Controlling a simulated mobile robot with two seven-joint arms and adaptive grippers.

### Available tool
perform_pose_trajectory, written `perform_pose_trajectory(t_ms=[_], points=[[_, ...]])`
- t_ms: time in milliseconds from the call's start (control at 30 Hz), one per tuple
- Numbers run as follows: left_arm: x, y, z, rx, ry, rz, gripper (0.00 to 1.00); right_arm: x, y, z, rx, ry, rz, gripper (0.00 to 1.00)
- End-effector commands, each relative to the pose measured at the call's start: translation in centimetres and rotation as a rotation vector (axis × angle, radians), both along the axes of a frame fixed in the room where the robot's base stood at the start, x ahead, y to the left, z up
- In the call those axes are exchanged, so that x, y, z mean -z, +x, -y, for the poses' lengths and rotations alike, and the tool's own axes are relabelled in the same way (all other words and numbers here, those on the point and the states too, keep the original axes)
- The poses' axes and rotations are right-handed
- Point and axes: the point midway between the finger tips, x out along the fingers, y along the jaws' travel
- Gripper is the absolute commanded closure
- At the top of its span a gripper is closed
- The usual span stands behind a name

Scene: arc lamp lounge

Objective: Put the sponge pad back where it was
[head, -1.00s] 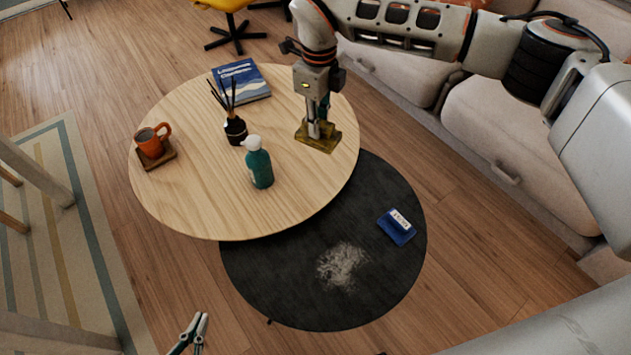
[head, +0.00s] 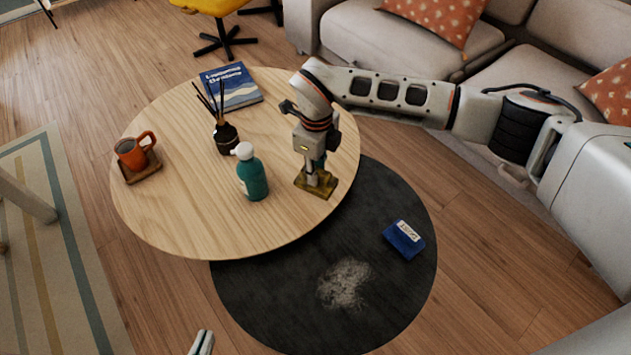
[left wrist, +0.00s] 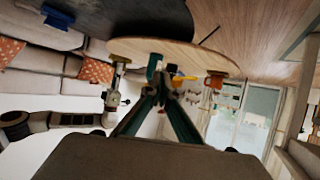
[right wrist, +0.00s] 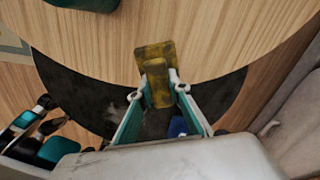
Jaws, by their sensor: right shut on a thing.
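The sponge pad (head: 316,190) is olive-yellow, a flat plate with a raised block on it. It is at the right front part of the round wooden table, close to the edge; I cannot tell if it touches the top. My right gripper (head: 315,172) points down and is shut on the pad's raised block. In the right wrist view the pad (right wrist: 154,52) shows between and beyond the fingertips (right wrist: 158,88). My left gripper (head: 205,336) shows at the bottom edge, away from the table; in the left wrist view its fingers (left wrist: 160,72) meet, empty.
The table (head: 180,210) holds a teal pump bottle (head: 252,178), a reed diffuser (head: 226,138), a blue book (head: 231,88) and an orange mug (head: 131,154) on a wooden coaster. Below, a dark round surface (head: 270,300) bears pale debris (head: 344,284) and a blue packet (head: 404,240). A sofa (head: 420,45) stands behind.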

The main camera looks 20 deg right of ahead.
Motion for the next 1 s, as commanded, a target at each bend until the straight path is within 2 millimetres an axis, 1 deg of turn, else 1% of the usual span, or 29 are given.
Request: perform_pose_trajectory(t_ms=[33,100,200,267,400,667,700,733,767,1000], points=[[0.8,-0.5,0.1,0.0,-0.006,-0.018,1.0,2.0,-0.5,0.0,0.0,-0.001,-0.015,1.0],[0.8,-0.6,0.4,-0.002,-0.021,-0.02,1.0,3.4,-0.6,0.0,0.0,0.001,-0.019,1.0],[0.0,-0.4,1.0,-0.006,-0.058,-0.007,1.0,4.9,-0.5,0.0,0.0,0.0,-0.017,1.0],[-0.7,0.0,1.2,-0.008,-0.071,0.007,1.0,5.1,-0.4,0.0,-0.001,0.001,-0.013,1.0],[-1.7,0.8,1.2,-0.01,-0.077,0.033,1.0,4.6,-0.2,0.0,-0.001,-0.001,-0.005,1.0],[-1.4,0.8,1.1,-0.011,-0.069,0.029,1.0,4.9,-0.2,0.0,-0.001,-0.001,-0.005,1.0],[-1.3,0.7,1.1,-0.011,-0.067,0.027,1.0,4.9,-0.2,0.0,-0.001,0.0,-0.006,0.75],[-1.3,0.7,1.0,-0.011,-0.067,0.026,1.0,4.9,-0.2,0.0,-0.001,0.0,-0.006,0.67],[-1.3,0.7,1.0,-0.011,-0.067,0.025,1.0,4.9,-0.2,0.0,-0.001,0.0,-0.006,0.66],[-1.1,0.5,1.0,-0.012,-0.065,0.019,1.0,4.9,-0.2,0.0,-0.001,0.0,-0.006,0.66]])
